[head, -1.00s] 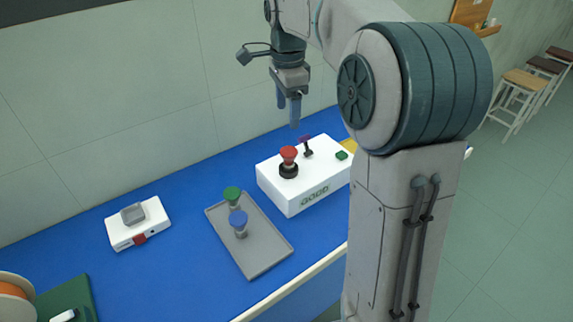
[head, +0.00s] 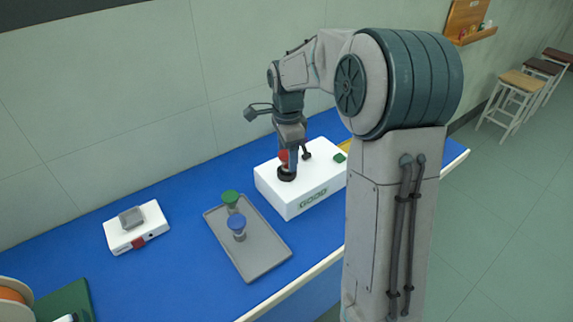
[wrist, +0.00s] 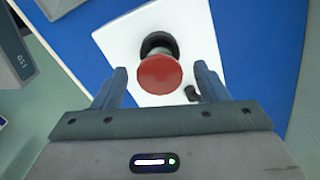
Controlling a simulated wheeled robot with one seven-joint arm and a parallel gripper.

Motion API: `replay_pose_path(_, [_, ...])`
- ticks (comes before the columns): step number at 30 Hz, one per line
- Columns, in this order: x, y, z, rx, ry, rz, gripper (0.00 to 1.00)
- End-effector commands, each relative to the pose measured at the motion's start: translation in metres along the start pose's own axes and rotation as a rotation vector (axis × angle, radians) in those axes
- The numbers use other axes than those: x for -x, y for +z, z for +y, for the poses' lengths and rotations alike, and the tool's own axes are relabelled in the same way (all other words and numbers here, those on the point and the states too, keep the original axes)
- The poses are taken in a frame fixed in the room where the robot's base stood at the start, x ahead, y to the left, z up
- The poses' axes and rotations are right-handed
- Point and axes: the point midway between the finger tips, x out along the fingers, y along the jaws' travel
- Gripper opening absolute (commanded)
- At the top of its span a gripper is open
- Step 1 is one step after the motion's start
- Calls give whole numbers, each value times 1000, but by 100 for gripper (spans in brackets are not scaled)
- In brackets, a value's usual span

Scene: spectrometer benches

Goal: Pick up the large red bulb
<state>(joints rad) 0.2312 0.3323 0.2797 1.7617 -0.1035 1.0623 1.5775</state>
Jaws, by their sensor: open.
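The large red bulb (wrist: 159,78) sits upright in a dark round socket (wrist: 157,42) on the white box marked GOOD (head: 277,193). In the wrist view the bulb's red top lies between the two fingers of my gripper (wrist: 161,88), with a gap on each side. My gripper (head: 291,158) is open and has come down around the bulb. In the head view the fingers partly hide the bulb (head: 283,156).
A grey tray (head: 266,262) left of the white box holds a green bulb (head: 230,197) and a blue bulb (head: 237,222). A small white device (head: 136,227) stands farther left. A dark lever (head: 306,150) rises close to the right of the red bulb.

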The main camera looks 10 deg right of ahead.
Motion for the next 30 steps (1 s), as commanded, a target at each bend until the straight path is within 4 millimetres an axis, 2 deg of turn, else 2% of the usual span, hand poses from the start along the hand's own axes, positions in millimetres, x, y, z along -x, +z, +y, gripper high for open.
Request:
replay_pose_path(3, [-11, 0, 0, 1, 1, -1, 67])
replay_pose_path(10, [-12, 0, 0, 1, -1, 0, 67])
replay_pose_path(11, [-12, 0, 0, 1, -1, 0, 64])
replay_pose_path(16, [-12, 0, 0, 1, -1, 0, 18])
replay_pose_path(18, [-12, 0, 0, 1, -1, 0, 14])
replay_pose_path(26, [-9, 0, 0, 1, -2, 0, 14])
replay_pose_path(30, [6, 0, -1, 1, -6, 2, 14])
